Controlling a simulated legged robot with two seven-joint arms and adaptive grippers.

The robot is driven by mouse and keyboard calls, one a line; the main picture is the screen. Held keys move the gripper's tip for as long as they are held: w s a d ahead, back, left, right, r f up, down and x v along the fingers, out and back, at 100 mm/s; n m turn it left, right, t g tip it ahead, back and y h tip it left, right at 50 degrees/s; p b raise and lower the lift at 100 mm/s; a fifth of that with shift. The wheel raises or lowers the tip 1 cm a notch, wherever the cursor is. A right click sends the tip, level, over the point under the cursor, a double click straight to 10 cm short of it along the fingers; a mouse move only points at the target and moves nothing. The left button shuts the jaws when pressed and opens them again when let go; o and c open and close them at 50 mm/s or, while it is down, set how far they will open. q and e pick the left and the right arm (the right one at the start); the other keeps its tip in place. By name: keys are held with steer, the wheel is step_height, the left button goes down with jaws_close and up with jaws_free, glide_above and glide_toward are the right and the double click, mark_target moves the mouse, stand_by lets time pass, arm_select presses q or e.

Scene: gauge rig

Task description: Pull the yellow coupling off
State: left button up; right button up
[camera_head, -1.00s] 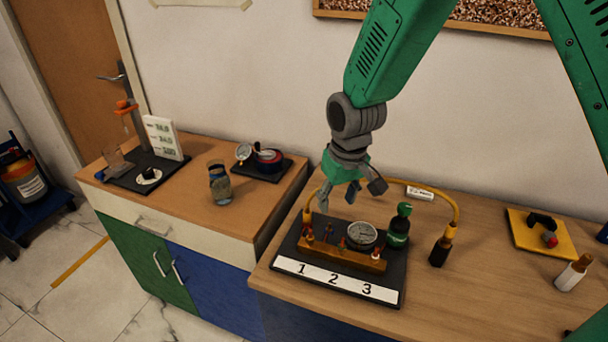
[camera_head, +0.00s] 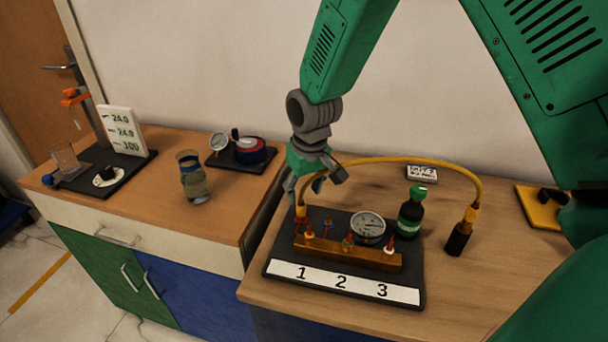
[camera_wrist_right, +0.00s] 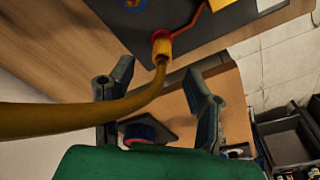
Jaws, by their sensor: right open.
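A yellow coupling (camera_head: 301,212) is at the left end of the yellow hose (camera_head: 400,160), at the left end of the brass manifold (camera_head: 345,253). In the right wrist view the coupling (camera_wrist_right: 161,46) sits beyond my fingertips, with the hose running from it toward the left finger. My right gripper (camera_head: 315,187) is open, just above the coupling; in the wrist view its fingers (camera_wrist_right: 155,85) are spread with no visible contact on the coupling. The hose's other end has a yellow fitting on a black cylinder (camera_head: 458,240). My left gripper is not in view.
The manifold stands on a dark board (camera_head: 415,268) labelled 1, 2, 3, with a round gauge (camera_head: 368,227) and a green bottle (camera_head: 410,212) close by. A glass (camera_head: 192,180) and another gauge device (camera_head: 245,150) stand on the left cabinet. The table's front right is clear.

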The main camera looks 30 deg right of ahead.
mark_target(302, 204)
steer(key=f, duration=0.4)
steer(key=w+f, duration=0.1)
steer(key=f, duration=0.2)
steer(key=shift+a, duration=0.1)
jaws_close()
